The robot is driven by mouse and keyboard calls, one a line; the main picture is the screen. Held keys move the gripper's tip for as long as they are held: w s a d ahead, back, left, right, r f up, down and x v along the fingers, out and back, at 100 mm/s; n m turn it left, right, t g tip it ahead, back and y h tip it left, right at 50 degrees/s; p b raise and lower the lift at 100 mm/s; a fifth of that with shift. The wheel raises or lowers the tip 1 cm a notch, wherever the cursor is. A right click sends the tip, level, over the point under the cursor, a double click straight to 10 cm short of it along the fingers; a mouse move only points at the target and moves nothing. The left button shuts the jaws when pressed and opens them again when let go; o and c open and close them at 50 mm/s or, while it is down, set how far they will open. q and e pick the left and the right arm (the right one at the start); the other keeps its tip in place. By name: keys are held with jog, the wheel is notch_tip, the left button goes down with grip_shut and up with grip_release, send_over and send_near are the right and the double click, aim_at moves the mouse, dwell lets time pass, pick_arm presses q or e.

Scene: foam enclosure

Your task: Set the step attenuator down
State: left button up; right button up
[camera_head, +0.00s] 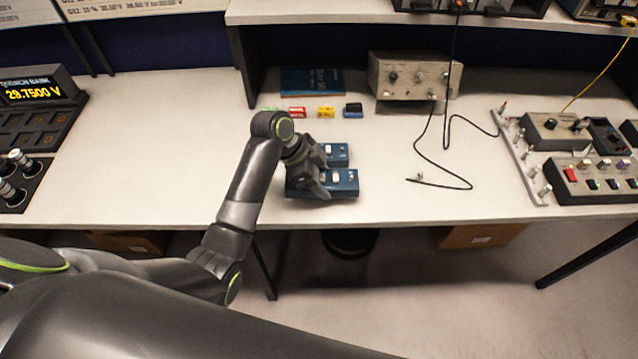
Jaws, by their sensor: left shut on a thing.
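A blue box with small light switches on top, which I take for the step attenuator (345,183), is near the table's front edge in the head view. My left gripper (319,187) reaches in from the left and is shut on it, covering its middle. The box looks level and low over the table; I cannot tell whether its underside touches. A second, similar blue box (338,152) lies just behind it, partly hidden by the gripper. My right gripper is not in view.
A row of small coloured blocks (326,112) lies behind the blue boxes. A black cable (445,182) loops on the right, before a switch panel (598,180). The table (150,150) is clear on the left.

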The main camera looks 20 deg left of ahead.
pick_arm(q)
notch_tip(320, 180, down, 4)
jog(key=shift+r+p, duration=0.15)
jog(key=shift+p, duration=0.2)
jog(key=o, duration=1.3)
jog(key=shift+f, duration=0.2)
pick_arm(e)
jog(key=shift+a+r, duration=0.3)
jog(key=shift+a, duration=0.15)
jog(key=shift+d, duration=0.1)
pick_arm(q)
jog(key=shift+a+r, duration=0.35)
jog(key=shift+r, duration=0.15)
jog(key=b+v, duration=0.2)
jog(key=v, duration=0.8)
jog(key=shift+s, duration=0.1)
jog(key=shift+s+a+r, duration=0.1)
jog(key=shift+a+r, duration=0.1)
jog(key=shift+r, duration=0.3)
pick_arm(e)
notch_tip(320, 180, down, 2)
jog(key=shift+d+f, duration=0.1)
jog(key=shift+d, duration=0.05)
